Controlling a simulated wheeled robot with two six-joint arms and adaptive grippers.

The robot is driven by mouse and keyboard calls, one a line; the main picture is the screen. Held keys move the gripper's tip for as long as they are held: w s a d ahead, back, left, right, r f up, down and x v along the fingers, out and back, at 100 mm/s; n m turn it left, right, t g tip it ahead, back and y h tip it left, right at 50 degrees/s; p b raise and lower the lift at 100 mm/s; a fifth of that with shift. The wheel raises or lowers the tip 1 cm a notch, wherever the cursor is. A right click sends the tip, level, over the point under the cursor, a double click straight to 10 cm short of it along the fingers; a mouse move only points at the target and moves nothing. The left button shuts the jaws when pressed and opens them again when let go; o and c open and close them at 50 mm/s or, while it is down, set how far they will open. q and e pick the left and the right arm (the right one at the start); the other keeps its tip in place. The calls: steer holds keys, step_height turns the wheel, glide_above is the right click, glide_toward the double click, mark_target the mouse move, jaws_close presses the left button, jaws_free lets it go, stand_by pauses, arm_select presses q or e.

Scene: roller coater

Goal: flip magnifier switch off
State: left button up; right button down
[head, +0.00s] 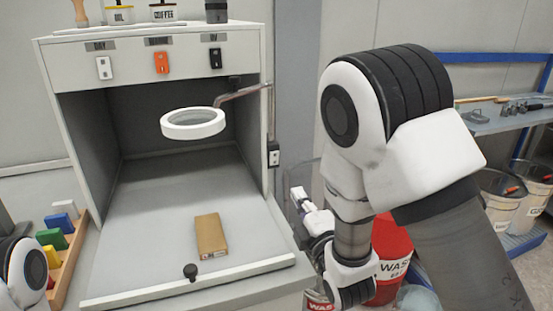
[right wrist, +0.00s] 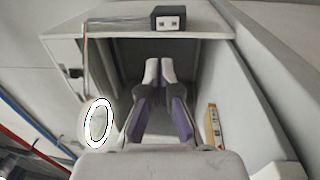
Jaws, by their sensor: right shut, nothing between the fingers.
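The magnifier (head: 193,123) is a white ring on a jointed arm (head: 243,93) fixed to the booth's right post. A small dark switch box with a pale face (head: 274,155) sits lower on that post. It appears as a black box with two pale marks in the right wrist view (right wrist: 170,18), where the magnifier ring (right wrist: 98,122) also shows. My right gripper (head: 299,194) is below and right of the switch box, apart from it. In the right wrist view its fingers (right wrist: 160,71) are together and empty. My left gripper is not in view; only part of that arm shows.
The booth's top panel carries white (head: 103,68), orange (head: 162,62) and black (head: 215,58) switches. A brown box (head: 210,235) lies on the booth floor. A red waste bin (head: 390,258) stands right of the booth. Coloured blocks (head: 55,238) sit in a wooden rack at left.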

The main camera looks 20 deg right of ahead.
mark_target(274, 156)
steer(key=w+p, duration=0.1)
steer(key=w, duration=0.3)
steer(key=w+r+p, duration=0.1)
steer(key=w, duration=0.4)
steer(key=w+p, duration=0.1)
steer(key=w, duration=0.3)
steer(key=shift+w+a+r, duration=0.2)
steer(key=shift+w, duration=0.2)
steer(key=shift+w+p, duration=0.3)
